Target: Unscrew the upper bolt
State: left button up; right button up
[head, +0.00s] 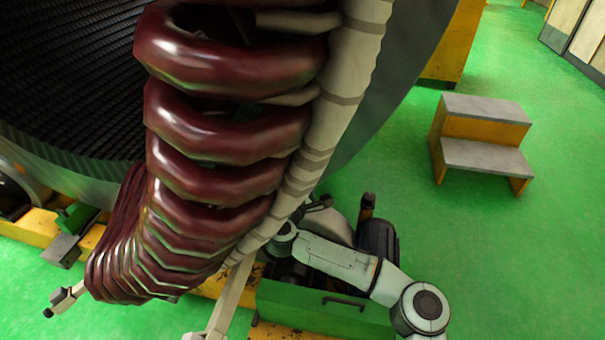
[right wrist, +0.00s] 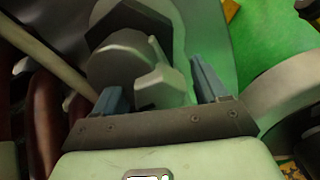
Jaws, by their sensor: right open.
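In the right wrist view a large dark hexagonal bolt head (right wrist: 128,22) stands ahead of my right gripper (right wrist: 155,78). A pale rounded part (right wrist: 120,62) and a small pale block (right wrist: 158,88) are in front of it, reaching into the space between the fingers. The two blue-grey fingers are apart, one on either side, and no grip on anything shows. I cannot tell whether the fingers touch these parts. In the head view my right arm reaches in from the lower right, and its gripper is mostly hidden beside the coils.
Dark red coils (head: 225,130) of the stator fill the left and middle of the head view, with a pale wrapped ring (head: 345,75) along them. A green box (head: 320,310) and a dark motor (head: 377,240) are low behind my arm. Steps (head: 485,135) stand on open green floor.

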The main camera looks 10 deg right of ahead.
jog(key=c, duration=1.1)
jog(key=shift+o, duration=0.2)
pick_arm(q)
jog(key=shift+w+r, duration=0.1)
pick_arm(e)
jog(key=n+p, duration=0.1)
jog(key=n, duration=0.4)
pick_arm(q)
jog(key=shift+t, duration=0.6)
jog(key=shift+w+d+r+p, duration=0.15)
jog(key=shift+w+r, duration=0.5)
jog(key=shift+w, duration=0.15)
jog(key=shift+w+d+r+p, duration=0.1)
jog(key=shift+w+r+p, duration=0.05)
jog(key=shift+w+r, duration=0.55)
pick_arm(e)
jog(key=shift+n, duration=0.9)
pick_arm(q)
jog(key=shift+w, duration=0.15)
pick_arm(e)
jog(key=shift+f, duration=0.15)
